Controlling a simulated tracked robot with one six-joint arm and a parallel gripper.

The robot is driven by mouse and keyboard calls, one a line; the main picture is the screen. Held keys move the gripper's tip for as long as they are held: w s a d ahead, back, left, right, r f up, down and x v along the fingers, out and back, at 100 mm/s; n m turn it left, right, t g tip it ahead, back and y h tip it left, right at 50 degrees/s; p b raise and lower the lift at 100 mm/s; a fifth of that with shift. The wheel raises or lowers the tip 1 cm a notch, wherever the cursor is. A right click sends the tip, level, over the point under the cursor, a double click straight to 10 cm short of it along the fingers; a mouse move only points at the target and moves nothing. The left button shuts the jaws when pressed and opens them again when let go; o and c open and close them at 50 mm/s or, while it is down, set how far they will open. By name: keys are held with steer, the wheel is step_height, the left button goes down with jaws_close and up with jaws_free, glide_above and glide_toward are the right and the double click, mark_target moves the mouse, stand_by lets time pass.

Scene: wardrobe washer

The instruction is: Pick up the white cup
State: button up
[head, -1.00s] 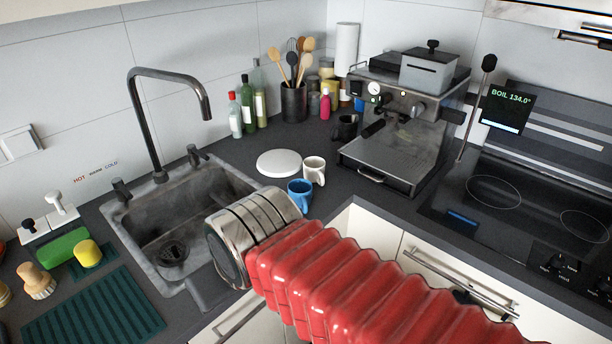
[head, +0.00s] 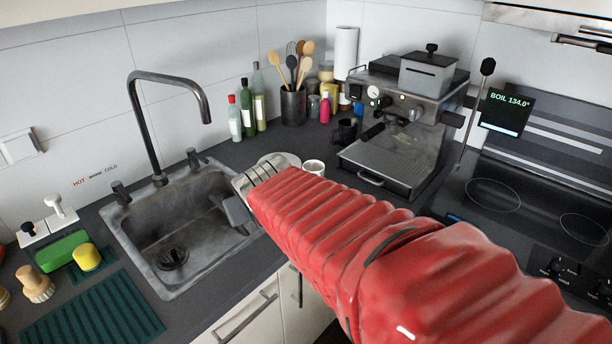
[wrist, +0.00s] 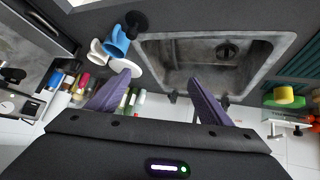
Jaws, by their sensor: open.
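The white cup (head: 314,168) stands on the dark counter between the sink and the coffee machine in the head view, its lower part hidden by my red arm. In the wrist view the white cup (wrist: 97,48) is at upper left, right beside the blue cup (wrist: 117,42). The blue cup is hidden behind my arm in the head view. My gripper (wrist: 159,77) is open and empty, its two purple-grey fingers apart, with the sink behind the gap. The cups lie outside the gap, beyond the left finger. In the head view my gripper (head: 237,212) is over the sink's right edge.
A white plate (head: 274,158) lies close to the cups, partly covered by my arm. The sink (head: 180,232) and tall faucet (head: 150,125) are left, bottles (head: 247,107) and a utensil pot (head: 293,106) behind. The coffee machine (head: 400,135) stands right of the cups.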

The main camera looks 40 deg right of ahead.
steer(key=w+d+f+m+t+h, duration=0.1)
steer(key=w+d, duration=0.2)
steer(key=d, duration=0.6)
steer(key=w+d+f+t+h, duration=0.1)
steer(key=w+d+f, duration=0.15)
steer(key=d, duration=0.65)
steer(key=s+d+f+t+y, duration=0.1)
steer(key=d+f+t, duration=0.1)
steer(key=d+f, duration=0.4)
steer(key=d, duration=0.4)
steer(key=shift+d+t, duration=0.15)
steer(key=shift+t, duration=0.15)
glide_toward(315, 170)
steer(key=shift+w+a+r, duration=0.2)
steer(key=shift+w, duration=0.2)
steer(key=shift+w+a+r, duration=0.15)
steer(key=shift+w+a, duration=0.05)
steer(key=shift+w, duration=0.15)
steer(key=shift+x, duration=2.6)
steer(key=shift+a, duration=0.15)
